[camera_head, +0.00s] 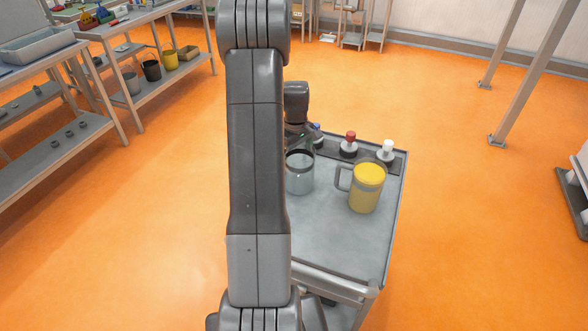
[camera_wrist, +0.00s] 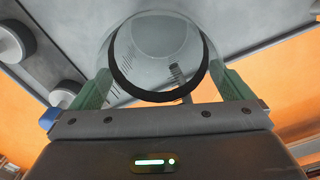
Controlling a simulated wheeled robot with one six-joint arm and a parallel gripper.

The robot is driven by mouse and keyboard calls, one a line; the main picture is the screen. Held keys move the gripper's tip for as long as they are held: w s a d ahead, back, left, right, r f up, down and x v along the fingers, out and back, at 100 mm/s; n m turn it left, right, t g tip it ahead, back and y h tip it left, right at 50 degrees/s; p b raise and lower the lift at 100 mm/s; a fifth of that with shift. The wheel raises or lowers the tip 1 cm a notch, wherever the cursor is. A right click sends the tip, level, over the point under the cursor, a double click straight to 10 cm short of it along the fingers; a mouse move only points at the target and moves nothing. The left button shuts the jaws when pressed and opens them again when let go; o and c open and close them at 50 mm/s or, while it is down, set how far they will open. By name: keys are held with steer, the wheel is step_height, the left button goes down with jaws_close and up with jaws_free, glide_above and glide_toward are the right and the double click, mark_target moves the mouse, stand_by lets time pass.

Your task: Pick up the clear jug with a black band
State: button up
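The clear jug with a black band (camera_head: 300,178) is on the right half of the head view, upright at the left of the grey cart top, partly hidden by my arm. In the wrist view its round clear body and black band (camera_wrist: 125,87) fill the space between my green fingers. My gripper (camera_wrist: 163,82) has one finger on each side of the jug, very close to its wall. I cannot tell whether the fingers press on it. In the head view my gripper is mostly hidden behind my arm.
A red-topped item (camera_head: 350,146) and a white-topped item (camera_head: 387,150) stand at the cart's (camera_head: 335,249) back edge. Shelves are at left; the orange floor is open.

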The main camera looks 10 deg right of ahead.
steer(key=c, duration=1.2)
steer(key=shift+o, duration=0.2)
